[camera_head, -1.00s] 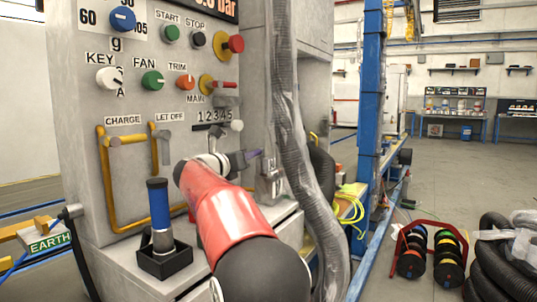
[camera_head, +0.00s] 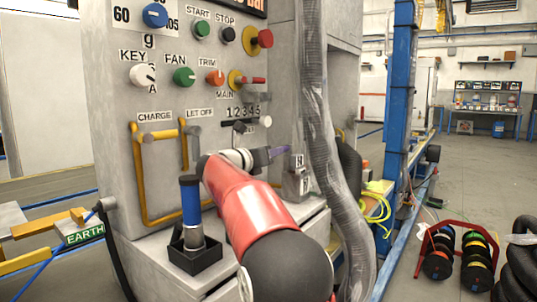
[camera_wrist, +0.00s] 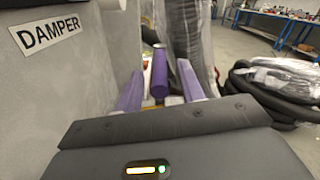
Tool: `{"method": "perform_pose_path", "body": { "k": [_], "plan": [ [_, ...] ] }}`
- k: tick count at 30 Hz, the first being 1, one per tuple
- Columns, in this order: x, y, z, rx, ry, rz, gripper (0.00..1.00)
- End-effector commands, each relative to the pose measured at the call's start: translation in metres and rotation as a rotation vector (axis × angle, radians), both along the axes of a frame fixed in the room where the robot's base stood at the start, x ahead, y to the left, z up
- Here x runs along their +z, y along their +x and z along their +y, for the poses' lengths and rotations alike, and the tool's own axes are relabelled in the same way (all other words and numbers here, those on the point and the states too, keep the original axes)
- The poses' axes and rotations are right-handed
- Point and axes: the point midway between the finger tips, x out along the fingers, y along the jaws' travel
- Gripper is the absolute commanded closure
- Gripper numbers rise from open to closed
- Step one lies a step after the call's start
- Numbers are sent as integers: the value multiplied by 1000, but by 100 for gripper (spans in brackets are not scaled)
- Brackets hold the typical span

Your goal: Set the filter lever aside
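My gripper (camera_wrist: 160,88) points away from the wrist camera, its two purple fingers spread apart. A purple cylinder with a dark end (camera_wrist: 159,75), perhaps the filter lever's grip, shows between the fingers with a gap on each side. In the head view my gripper (camera_head: 277,154) is beside the grey cabinet's front, largely hidden by my red arm. No label in view names the filter lever, so I cannot be sure which part it is. A small grey labelled block (camera_head: 298,180) is just below and right of the gripper.
The grey control cabinet (camera_head: 115,100) carries knobs, buttons and yellow pipes. A blue-handled tool (camera_head: 190,203) stands upright in a black holder (camera_head: 194,256) on the ledge. A wrapped hose (camera_head: 320,130) hangs right of the gripper. A DAMPER label (camera_wrist: 47,32) is close at left.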

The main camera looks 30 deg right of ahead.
Motion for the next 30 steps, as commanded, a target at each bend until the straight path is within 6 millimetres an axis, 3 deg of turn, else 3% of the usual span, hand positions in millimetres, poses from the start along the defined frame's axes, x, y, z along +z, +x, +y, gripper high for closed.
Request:
{"method": "perform_pose_path", "body": {
  "k": [7, 11, 30],
  "plan": [
    [0, 0, 0, 0, 2, 1, 61],
    [11, 0, 0, -1, 1, -1, 61],
    [163, 1, 0, 0, 2, -2, 61]
  ]
}}
